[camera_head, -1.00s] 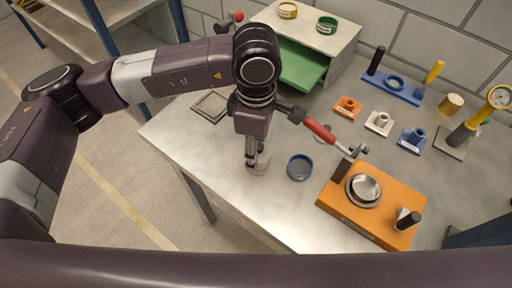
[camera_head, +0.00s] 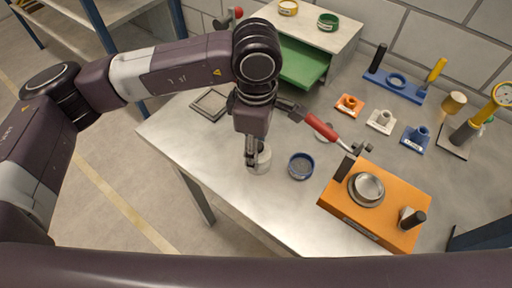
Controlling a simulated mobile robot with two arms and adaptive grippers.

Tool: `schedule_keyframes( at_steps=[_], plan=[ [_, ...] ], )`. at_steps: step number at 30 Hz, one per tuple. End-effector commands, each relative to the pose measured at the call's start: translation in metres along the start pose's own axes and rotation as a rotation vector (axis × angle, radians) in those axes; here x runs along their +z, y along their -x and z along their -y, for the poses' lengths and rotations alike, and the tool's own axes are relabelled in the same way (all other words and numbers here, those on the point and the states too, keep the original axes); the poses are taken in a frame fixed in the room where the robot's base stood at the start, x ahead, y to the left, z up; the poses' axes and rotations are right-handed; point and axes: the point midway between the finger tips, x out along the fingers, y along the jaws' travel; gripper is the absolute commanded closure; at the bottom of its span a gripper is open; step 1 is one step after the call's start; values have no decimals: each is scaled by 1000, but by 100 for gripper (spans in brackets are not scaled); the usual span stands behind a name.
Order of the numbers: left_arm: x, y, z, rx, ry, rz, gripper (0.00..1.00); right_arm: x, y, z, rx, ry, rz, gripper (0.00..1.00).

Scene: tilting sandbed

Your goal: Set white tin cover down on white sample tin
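My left gripper (camera_head: 253,158) points down at the white sample tin (camera_head: 262,164) near the table's front left edge. Its fingers overlap the tin's left side in this view. The fingers are small and partly hidden, so I cannot tell whether they are open or shut. I cannot make out the white tin cover as a separate piece from the tin. My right gripper is not in view.
A blue round tin (camera_head: 300,166) stands just right of the white tin. An orange fixture (camera_head: 390,213) with a metal dish (camera_head: 367,188) and a red-handled lever (camera_head: 322,127) lie further right. A square frame (camera_head: 210,104) lies behind left. The metal table (camera_head: 205,140) is bare left of the gripper.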

Motion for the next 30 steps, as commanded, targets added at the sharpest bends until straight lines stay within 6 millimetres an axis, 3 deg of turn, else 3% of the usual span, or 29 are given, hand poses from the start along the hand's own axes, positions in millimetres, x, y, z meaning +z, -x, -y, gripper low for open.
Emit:
schedule_keyframes(
  at_steps=[12, 13, 18, 24, 30],
  plan=[
    [0, -1, 0, 0, 0, 0, 77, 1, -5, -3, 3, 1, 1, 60],
    [0, -1, 0, 0, 0, 0, 55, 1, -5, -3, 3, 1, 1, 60],
    [0, -1, 0, 0, 0, 0, 37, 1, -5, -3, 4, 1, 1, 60],
    [0, -1, 0, -1, 0, 0, 37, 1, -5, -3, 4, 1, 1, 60],
    [0, -2, 0, -1, 0, 0, 19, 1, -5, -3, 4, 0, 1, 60]
  ],
)
